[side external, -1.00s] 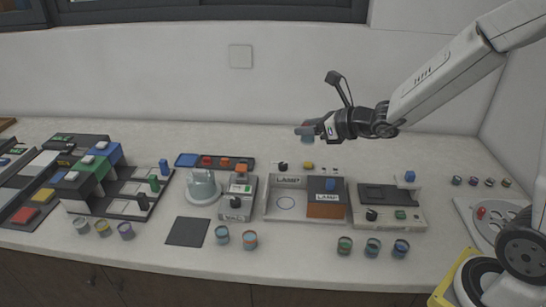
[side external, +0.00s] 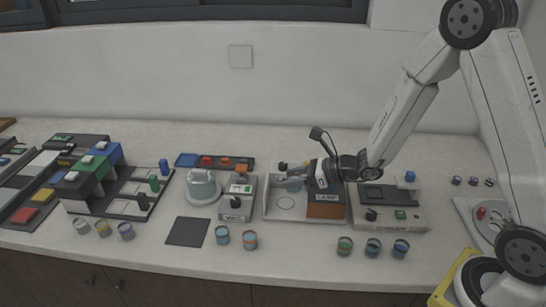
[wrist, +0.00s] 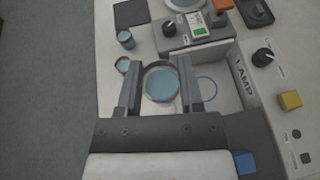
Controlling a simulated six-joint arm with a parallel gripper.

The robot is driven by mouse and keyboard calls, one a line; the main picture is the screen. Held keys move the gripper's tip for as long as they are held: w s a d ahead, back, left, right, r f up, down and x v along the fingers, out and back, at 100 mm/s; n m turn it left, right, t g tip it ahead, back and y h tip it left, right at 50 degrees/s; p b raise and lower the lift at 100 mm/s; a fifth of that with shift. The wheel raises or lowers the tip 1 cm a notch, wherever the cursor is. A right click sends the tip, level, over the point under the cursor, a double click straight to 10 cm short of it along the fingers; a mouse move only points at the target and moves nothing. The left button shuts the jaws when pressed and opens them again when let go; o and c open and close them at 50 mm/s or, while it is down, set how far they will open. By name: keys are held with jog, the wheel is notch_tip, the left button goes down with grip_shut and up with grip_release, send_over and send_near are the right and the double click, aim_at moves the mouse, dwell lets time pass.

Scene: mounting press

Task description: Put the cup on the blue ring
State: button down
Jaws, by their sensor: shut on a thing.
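My gripper (side external: 295,176) is shut on a small cup (side external: 293,186) with a blue-teal top. In the wrist view the cup (wrist: 162,85) sits upright between the two fingers (wrist: 160,88). The blue ring (side external: 286,203) is a thin outline on the pale floor of the open tray marked LAMP. In the side view the cup is held over the tray, close above and behind the ring. In the wrist view the ring (wrist: 207,90) shows just right of the right finger, which may hide its edge.
The tray's low wall (side external: 266,203) edges the ring's area. A brown block (side external: 325,211) stands on its right, and a grey device with a black knob (side external: 236,205) on its left. Other cups (side external: 249,240) stand in front. A flat dark square (side external: 188,232) lies at front left.

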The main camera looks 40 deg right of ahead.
jog(key=n+g+y, duration=0.1)
jog(key=n, duration=0.1)
send_over(291, 235)
notch_tip(291, 235, down, 5)
jog(key=shift+f, duration=0.1)
jog(key=shift+f, duration=2.15)
jog(key=shift+f, duration=0.15)
jog(key=shift+f, duration=1.65)
jog(key=shift+f, duration=0.15)
jog(key=shift+c, duration=1.2)
grip_release()
jog(key=shift+r, duration=0.2)
